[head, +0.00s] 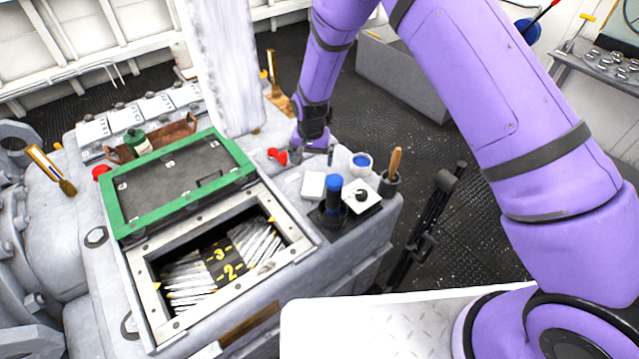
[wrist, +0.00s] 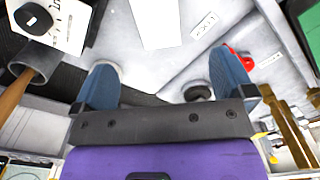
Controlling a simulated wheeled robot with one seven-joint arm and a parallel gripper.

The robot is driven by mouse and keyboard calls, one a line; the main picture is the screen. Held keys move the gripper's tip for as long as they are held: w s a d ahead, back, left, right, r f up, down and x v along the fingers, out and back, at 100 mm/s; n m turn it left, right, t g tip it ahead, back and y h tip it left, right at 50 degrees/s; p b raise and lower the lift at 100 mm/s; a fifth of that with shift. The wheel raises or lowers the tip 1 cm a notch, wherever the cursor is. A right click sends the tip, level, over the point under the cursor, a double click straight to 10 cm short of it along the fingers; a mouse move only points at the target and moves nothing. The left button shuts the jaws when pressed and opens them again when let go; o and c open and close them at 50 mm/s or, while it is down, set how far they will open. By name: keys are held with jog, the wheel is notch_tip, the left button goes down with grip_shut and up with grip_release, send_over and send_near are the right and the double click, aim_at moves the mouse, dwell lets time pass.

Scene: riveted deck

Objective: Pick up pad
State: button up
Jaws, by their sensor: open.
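The pad is most likely the plain white square block (head: 313,186) on the grey machine top, left of a blue-capped bottle. A white flat shape, apparently the same pad (wrist: 156,22), shows at the top of the wrist view, cut off by the frame edge. My gripper (head: 300,152) is just behind the pad in the head view, low over the machine top. In the wrist view my gripper (wrist: 165,78) has its two blue-grey fingers wide apart with nothing between them. The pad lies beyond the fingertips, apart from them.
A blue-capped bottle (head: 333,194), a white card (head: 364,201) with a black knob, a blue-topped pot (head: 361,163) and a wooden-handled tool (head: 395,163) stand close by on the right. A red object (head: 277,155) is beside my gripper. A green-framed lid (head: 181,178) and open bin lie left.

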aim_at(313, 183)
jog(key=f, duration=1.1)
jog(key=shift+w+d+f, duration=0.1)
jog(key=shift+d+f, duration=0.15)
jog(key=shift+f, duration=0.1)
jog(key=shift+c, duration=0.5)
jog(key=c, duration=1)
jog(key=shift+r, duration=0.1)
notch_tip(313, 183, up, 10)
jog(key=shift+f, duration=0.1)
